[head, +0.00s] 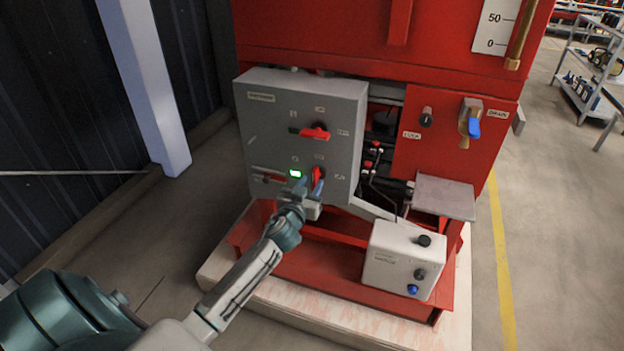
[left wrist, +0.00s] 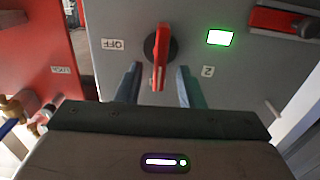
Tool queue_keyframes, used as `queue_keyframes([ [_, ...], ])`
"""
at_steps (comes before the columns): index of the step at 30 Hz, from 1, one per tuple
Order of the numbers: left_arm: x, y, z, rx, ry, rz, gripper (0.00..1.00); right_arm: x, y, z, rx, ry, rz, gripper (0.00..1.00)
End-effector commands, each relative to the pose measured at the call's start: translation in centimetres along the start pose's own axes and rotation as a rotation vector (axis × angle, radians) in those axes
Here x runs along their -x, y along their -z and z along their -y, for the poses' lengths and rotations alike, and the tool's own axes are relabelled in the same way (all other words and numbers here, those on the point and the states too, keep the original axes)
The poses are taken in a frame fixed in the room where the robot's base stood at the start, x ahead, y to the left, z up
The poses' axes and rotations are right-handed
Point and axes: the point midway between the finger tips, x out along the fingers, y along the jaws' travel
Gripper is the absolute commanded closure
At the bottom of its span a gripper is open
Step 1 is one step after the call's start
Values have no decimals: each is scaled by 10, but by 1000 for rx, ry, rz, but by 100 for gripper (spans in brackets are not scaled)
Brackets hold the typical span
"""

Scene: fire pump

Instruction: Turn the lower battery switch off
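The lower battery switch (head: 317,175) is a red handle low on the grey panel (head: 262,135), right of a lit green indicator (head: 296,173). In the left wrist view the switch handle (left wrist: 161,55) stands upright in the picture on a dark round base. An upside-down OFF label (left wrist: 113,44) is to its left and a 2 label (left wrist: 207,71) to its right. My left gripper (head: 309,187) is open at the switch. In the left wrist view its fingers (left wrist: 158,84) are on either side of the handle's end, with gaps. My right gripper is not in view.
An upper red switch (head: 315,132) sits above on the same panel. A red lever (head: 268,179) is at the panel's lower left. A white control box (head: 402,260) with knobs stands at lower right. A blue-handled valve (head: 471,122) is farther right.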

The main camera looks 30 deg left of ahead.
Motion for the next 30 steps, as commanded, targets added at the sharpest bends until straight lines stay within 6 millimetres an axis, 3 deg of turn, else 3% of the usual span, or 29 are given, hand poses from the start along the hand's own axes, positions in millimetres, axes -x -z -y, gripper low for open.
queue_keyframes([
  [5, -15, 1, 0, 1, 0, 0, 65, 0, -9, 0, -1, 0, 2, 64],
  [14, -17, -1, 0, 0, 0, 0, 65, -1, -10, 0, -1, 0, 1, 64],
  [20, -17, 0, 0, 0, 0, 1, 100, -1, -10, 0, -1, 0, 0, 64],
  [30, -17, -1, 0, -25, 0, 1, 100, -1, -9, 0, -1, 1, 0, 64],
])
